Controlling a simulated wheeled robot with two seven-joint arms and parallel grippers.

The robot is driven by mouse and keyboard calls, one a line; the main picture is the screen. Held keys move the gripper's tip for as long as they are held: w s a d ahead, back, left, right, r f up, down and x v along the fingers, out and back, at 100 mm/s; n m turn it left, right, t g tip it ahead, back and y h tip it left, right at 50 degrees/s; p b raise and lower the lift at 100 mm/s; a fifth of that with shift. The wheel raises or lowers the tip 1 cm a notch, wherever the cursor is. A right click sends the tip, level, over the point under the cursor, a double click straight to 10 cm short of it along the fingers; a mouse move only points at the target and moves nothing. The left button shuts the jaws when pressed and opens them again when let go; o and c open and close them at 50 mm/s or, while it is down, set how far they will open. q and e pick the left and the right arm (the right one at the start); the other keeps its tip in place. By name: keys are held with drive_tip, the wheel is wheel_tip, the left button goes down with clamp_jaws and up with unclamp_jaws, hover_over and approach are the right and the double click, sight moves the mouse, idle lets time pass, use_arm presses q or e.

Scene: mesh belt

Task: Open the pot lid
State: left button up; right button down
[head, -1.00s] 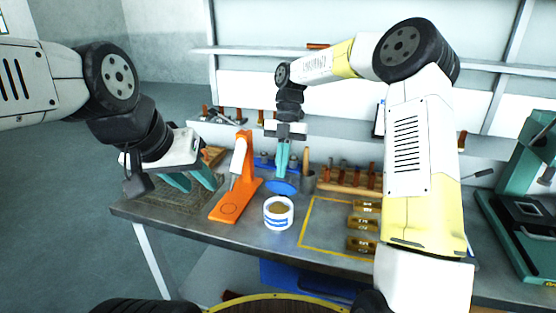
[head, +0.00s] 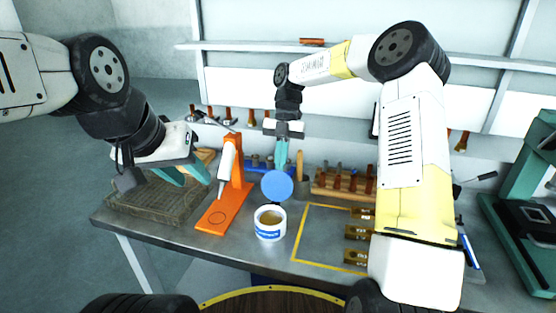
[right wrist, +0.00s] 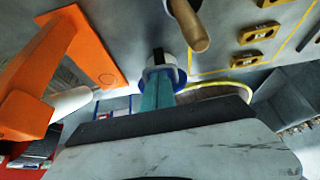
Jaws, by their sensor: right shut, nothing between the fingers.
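The pot (head: 270,223) is a small white tub with a blue band and light brown contents, standing open on the bench. Its round blue lid (head: 277,187) stands steeply tilted behind and above the pot, its flat face toward the head camera. My right gripper (head: 281,165) points down with teal fingers shut, its tips at the lid's upper edge; whether they touch it is unclear. In the right wrist view its fingers (right wrist: 158,92) partly hide a white and blue round object. My left gripper (head: 184,176) is open and empty above the mesh mat.
An orange stand (head: 235,195) holding a white tool is left of the pot. A mesh mat (head: 150,206) lies further left. A yellow-outlined area (head: 318,236) with brass pieces (head: 358,232) is to the right. A wooden rack (head: 335,186) stands behind.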

drive_tip(key=shift+w+d+f, duration=0.25)
drive_tip(key=shift+w+f, duration=0.1)
idle(0.3)
wheel_tip(320, 180, up, 12)
drive_tip(key=s+d+m+t+h, duration=0.1)
drive_tip(key=s+m+t, duration=0.1)
drive_tip(key=m, duration=0.4)
drive_tip(key=s+d+m+t, duration=0.4)
drive_tip(key=s+m, duration=0.6)
drive_tip(key=m, duration=0.3)
drive_tip(key=s+d+r+m+t+y, duration=0.1)
drive_tip(key=s+d+m+t, duration=0.4)
drive_tip(key=s+m, duration=0.5)
drive_tip(key=m, duration=0.3)
drive_tip(key=shift+s+d+y, duration=0.15)
drive_tip(key=shift+s+y, duration=0.15)
